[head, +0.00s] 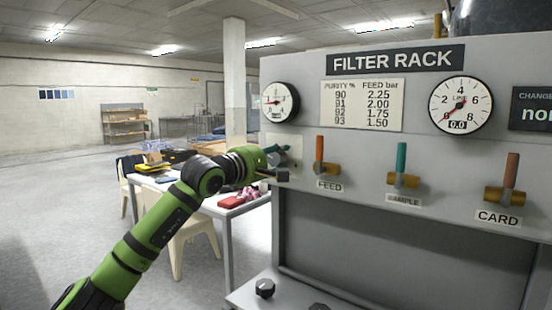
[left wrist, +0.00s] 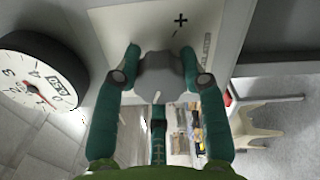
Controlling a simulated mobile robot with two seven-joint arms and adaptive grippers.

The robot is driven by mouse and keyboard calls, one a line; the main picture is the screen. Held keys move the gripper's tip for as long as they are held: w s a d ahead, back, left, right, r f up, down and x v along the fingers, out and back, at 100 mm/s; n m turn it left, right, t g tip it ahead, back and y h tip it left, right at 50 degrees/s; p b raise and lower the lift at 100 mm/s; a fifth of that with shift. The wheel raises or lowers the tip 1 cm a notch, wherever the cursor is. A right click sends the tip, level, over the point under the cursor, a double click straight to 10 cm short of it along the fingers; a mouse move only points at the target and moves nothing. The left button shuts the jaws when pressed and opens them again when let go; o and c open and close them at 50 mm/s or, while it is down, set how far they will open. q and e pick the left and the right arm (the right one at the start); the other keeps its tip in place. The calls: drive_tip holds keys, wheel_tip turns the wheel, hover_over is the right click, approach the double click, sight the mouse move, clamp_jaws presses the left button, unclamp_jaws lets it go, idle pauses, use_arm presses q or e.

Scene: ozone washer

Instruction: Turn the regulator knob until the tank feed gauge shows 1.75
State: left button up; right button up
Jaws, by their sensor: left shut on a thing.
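The grey regulator knob (left wrist: 160,78) sits on a pale plate marked plus and minus (left wrist: 180,20) in the left wrist view. My left gripper (head: 277,160) reaches the left end of the filter rack in the head view. A round white gauge (head: 279,102) is above the gripper. It also shows at the left of the wrist view (left wrist: 40,78), tilted, with a red needle; its small readout is too small to read surely. My right gripper is not in view.
The rack (head: 430,160) carries a purity chart (head: 362,105), a line gauge (head: 460,105) reading 0.0, and upright FEED (head: 320,155), SAMPLE (head: 401,158) and CARD (head: 511,166) handles. A cluttered table (head: 250,212) and chairs stand behind my left arm.

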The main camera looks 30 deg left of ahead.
use_arm(q)
drive_tip(key=m, duration=0.4)
drive_tip(key=shift+a+f+m, duration=0.1)
drive_tip(key=shift+f+m, duration=0.05)
drive_tip(key=shift+m, duration=0.25)
drive_tip(key=shift+m+p, duration=0.35)
drive_tip(key=shift+m, duration=0.45)
drive_tip(key=shift+a+r, duration=0.1)
drive_tip(key=shift+r, duration=0.2)
drive_tip(key=o, duration=1.2)
drive_tip(key=shift+c, duration=0.2)
drive_tip(key=shift+a+f, duration=0.15)
